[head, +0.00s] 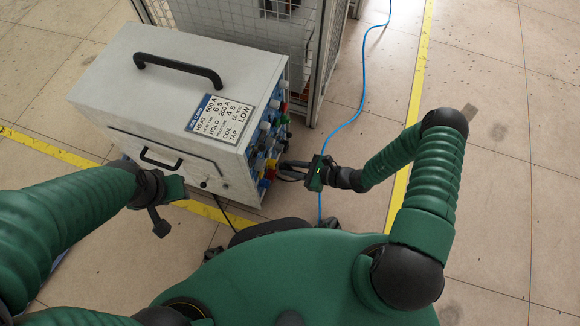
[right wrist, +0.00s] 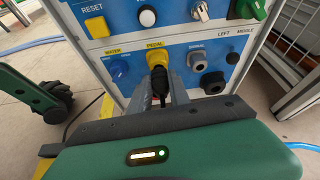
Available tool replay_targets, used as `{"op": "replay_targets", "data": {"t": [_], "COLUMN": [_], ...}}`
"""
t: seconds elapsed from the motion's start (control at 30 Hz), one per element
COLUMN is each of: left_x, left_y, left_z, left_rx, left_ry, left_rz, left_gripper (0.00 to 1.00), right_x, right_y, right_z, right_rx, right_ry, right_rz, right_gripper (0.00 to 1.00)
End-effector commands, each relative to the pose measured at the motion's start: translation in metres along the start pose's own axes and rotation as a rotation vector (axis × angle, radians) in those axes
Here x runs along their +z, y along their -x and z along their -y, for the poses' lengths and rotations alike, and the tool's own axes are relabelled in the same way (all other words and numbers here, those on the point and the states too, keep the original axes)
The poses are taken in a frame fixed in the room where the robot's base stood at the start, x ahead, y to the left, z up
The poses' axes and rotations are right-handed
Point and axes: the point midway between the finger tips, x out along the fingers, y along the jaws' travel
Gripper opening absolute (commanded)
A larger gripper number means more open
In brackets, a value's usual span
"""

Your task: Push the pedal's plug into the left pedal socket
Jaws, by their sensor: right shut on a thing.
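The grey induction heater (head: 150,90) stands on the floor with its blue socket panel facing right. In the right wrist view the panel (right wrist: 110,52) shows a yellow connector (right wrist: 157,58) under the PEDAL label. The black plug (right wrist: 160,84) is between the jaws of my right gripper (right wrist: 163,92), lined up with the yellow connector and appearing to meet it; how deep it sits I cannot tell. In the head view my right gripper (head: 298,171) is close against the panel. My left gripper (head: 160,222) hangs in front of the heater; its jaws are unclear.
A wire-mesh cage (head: 240,25) stands behind the heater. A blue cable (head: 356,105) runs along the floor. The floor on the right is open.

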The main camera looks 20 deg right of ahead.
Motion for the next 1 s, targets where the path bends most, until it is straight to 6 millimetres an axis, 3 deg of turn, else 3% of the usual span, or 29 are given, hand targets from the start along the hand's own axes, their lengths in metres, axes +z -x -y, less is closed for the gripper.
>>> {"op": "replay_targets", "data": {"t": [1.0], "left_x": [-0.0015], "left_y": [0.0066], "left_z": [0.0], "left_rx": [0.0], "left_ry": [0.0], "left_rz": [0.0], "left_gripper": [0.36], "right_x": [0.0017], "right_y": [-0.0042], "right_z": [-0.0001], "right_rx": [0.001], "right_ry": [0.0], "right_rz": [0.001], "right_gripper": [0.0]}}
